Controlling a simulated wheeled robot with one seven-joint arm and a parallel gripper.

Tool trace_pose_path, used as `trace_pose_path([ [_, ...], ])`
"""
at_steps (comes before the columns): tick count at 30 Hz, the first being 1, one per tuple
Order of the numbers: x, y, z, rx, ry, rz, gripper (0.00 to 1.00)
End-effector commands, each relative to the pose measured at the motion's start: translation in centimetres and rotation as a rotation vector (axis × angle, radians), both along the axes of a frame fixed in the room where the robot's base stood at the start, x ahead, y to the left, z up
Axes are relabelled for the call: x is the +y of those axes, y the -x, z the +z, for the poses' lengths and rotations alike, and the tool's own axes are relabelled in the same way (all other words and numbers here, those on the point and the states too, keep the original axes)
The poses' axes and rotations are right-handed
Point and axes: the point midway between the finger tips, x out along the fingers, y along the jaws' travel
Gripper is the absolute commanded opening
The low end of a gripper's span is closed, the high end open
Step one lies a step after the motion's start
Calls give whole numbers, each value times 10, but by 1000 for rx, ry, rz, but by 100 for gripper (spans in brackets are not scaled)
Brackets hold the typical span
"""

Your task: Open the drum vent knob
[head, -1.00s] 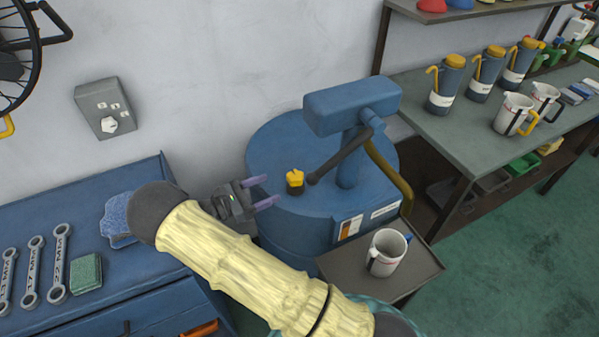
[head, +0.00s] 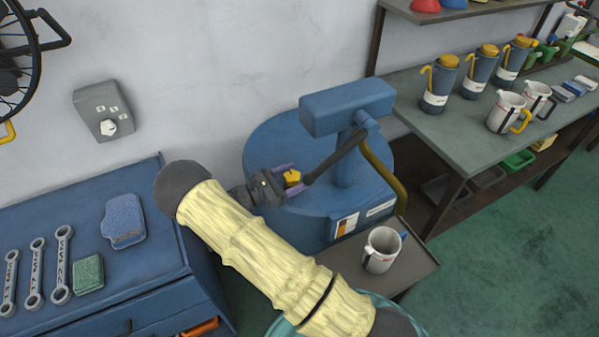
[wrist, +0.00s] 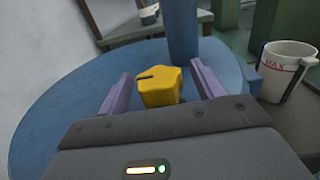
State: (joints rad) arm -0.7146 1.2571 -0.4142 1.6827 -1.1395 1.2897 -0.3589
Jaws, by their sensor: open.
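The yellow vent knob (head: 292,178) sits on top of the blue drum (head: 268,150), near the drum's pump. In the wrist view the yellow knob (wrist: 158,87) stands between the two purple fingers, with a dark slot line on its top. My gripper (head: 287,179) is open, with one finger on each side of the knob. In the wrist view my gripper (wrist: 160,88) shows gaps between the knob and both fingers. The knob's dark base is hidden by the gripper in the head view.
The blue pump head (head: 347,106) and its dark handle (head: 335,158) stand just right of my gripper. A white measuring jug (head: 381,250) stands on a low grey tray (head: 415,265) to the right. A blue bench (head: 160,245) with wrenches lies left.

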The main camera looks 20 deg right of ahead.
Motion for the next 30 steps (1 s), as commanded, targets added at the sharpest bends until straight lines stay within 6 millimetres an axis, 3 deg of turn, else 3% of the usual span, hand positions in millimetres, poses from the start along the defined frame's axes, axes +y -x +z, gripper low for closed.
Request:
trace_pose_path([
  [6,-22,-5,1,-1,0,-1,67],
  [14,-23,-6,0,-1,-1,0,67],
  [15,-23,-6,0,-1,0,0,65],
  [22,-23,-6,0,-1,0,0,22],
  [30,-23,-6,1,0,0,16,22],
])
